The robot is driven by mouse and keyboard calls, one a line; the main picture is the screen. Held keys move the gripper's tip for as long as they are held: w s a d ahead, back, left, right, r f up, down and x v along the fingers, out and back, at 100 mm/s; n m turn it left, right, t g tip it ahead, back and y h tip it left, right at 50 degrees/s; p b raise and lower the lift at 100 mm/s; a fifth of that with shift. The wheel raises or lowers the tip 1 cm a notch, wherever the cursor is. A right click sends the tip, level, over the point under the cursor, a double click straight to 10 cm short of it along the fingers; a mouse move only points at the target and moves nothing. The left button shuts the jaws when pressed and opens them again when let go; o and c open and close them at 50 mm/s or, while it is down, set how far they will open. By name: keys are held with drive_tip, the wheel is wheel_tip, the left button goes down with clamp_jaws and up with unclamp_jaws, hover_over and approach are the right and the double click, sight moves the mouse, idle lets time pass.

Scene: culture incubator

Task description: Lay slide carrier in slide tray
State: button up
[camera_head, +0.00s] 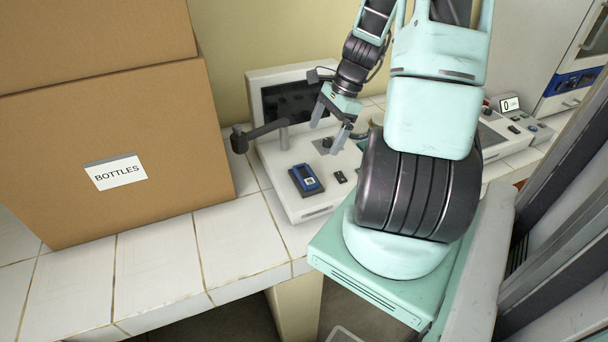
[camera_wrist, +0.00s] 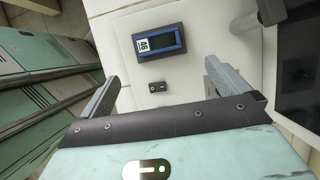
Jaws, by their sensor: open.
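A blue rectangular piece (camera_head: 306,180) with a dark inner area and a white label lies flat on the white instrument's top, near its front left corner. It looks like the slide carrier, but I cannot tell whether it is the carrier, the tray, or one in the other. It also shows in the wrist view (camera_wrist: 165,44), ahead of my fingers, with "46" on its label. My gripper (camera_head: 331,122) is open and empty above the instrument, apart from the blue piece. Its two fingers also show in the wrist view (camera_wrist: 160,82), spread wide. No separate slide tray is clearly visible.
The white instrument (camera_head: 318,206) has a dark screen (camera_head: 290,101) at its back and a dark arm (camera_head: 262,130) on its left. A small black part (camera_head: 340,177) sits right of the blue piece. A large cardboard box (camera_head: 120,150) stands at left. Tiled counter (camera_head: 160,265) in front is clear.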

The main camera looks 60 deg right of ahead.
hover_over(306, 173)
drive_tip(key=s+d, duration=0.1)
drive_tip(key=d, duration=0.1)
drive_tip(key=f, duration=0.6)
drive_tip(key=shift+s+d+p, duration=0.2)
drive_tip(key=shift+p, duration=0.2)
drive_tip(key=shift+w+a+f+p, duration=0.1)
drive_tip(key=shift+a+f+p, duration=0.25)
drive_tip(key=shift+f, duration=0.15)
drive_tip(key=shift+p+x, duration=0.5)
drive_tip(key=shift+x, duration=1.5)
drive_tip(key=c, duration=1)
drive_tip(key=shift+c, duration=0.2)
drive_tip(key=shift+d+r, duration=0.1)
